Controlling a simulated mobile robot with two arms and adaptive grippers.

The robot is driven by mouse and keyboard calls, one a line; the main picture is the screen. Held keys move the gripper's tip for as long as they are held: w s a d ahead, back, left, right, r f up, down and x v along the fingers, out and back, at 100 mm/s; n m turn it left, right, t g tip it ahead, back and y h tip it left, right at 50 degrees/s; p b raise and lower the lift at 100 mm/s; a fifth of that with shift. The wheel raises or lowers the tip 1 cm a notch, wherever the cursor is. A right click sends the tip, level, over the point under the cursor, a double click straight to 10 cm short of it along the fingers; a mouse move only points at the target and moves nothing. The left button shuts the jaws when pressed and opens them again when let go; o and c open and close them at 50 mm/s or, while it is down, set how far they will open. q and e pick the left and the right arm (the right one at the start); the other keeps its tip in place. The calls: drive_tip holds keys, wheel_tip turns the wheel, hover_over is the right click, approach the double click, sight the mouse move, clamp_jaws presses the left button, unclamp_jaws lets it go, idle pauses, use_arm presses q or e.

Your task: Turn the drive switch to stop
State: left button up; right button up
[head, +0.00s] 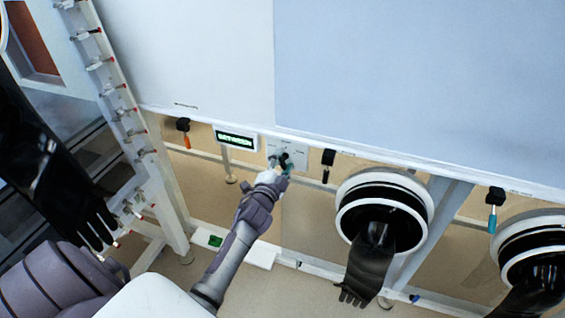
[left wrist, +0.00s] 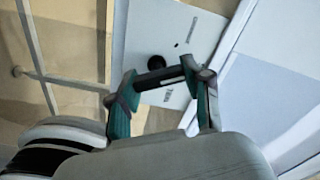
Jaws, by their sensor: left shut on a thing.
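The drive switch (head: 284,155) sits on a small pale panel (head: 298,147) under the large white face of the glovebox. My left gripper (head: 281,162) is at the switch and covers part of it in the head view. In the left wrist view the teal fingers of the left gripper (left wrist: 160,76) are closed on the dark bar handle of the switch (left wrist: 157,78). The handle lies slanted to the lettering on the panel (left wrist: 203,27). A dark round knob end shows behind the bar. My right gripper is not in view.
A display (head: 235,138) left of the switch has green letters that seem to read BETWEEN. Black gloves hang from round ports, one port (head: 428,205) being right of my arm. Hanging handles, orange (head: 187,140), black (head: 327,172) and teal (head: 492,220), line the edge. A white rack (head: 128,125) stands left.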

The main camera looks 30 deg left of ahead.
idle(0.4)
use_arm(q)
drive_tip(key=o, duration=1.2)
drive_tip(key=v, duration=1.2)
drive_tip(key=shift+d, duration=0.1)
